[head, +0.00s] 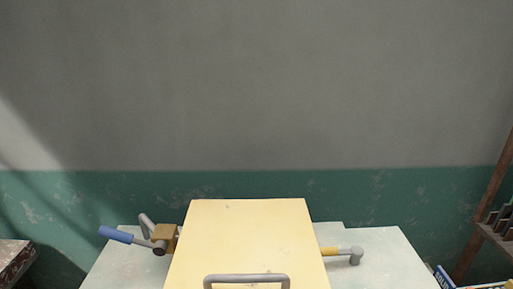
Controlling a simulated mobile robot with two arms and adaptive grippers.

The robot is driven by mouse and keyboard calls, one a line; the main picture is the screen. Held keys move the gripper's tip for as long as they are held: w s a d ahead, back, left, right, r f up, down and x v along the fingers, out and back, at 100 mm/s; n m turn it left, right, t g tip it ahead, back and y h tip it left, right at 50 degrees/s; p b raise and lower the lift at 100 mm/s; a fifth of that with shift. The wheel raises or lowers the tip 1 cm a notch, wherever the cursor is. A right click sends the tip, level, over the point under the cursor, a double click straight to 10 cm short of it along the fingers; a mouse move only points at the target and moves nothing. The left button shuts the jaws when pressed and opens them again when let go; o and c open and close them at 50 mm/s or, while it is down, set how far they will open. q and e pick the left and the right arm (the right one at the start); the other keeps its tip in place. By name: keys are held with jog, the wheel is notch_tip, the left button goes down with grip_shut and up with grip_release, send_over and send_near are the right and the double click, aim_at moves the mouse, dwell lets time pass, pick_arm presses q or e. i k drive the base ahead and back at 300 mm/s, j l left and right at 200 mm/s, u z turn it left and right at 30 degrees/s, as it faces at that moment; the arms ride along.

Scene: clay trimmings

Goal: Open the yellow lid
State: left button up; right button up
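The yellow lid (247,235) is a pale yellow flat panel in the lower middle of the head view. A grey bar handle (247,278) is fixed on it near the bottom edge of the picture. The lid's near end is cut off by the picture's edge, and what lies under it is hidden. From this view I cannot tell whether it is shut or partly raised. Neither of my grippers shows in the head view.
A pale table (385,255) extends on both sides of the lid. A blue-handled tool (117,235) lies left of it, and a hammer-like tool with a yellow band (345,252) lies right. A rusty rack (492,215) stands at the far right. A wall is behind.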

aim_at(262, 243)
jog(key=k, duration=0.85)
jog(key=u, duration=0.05)
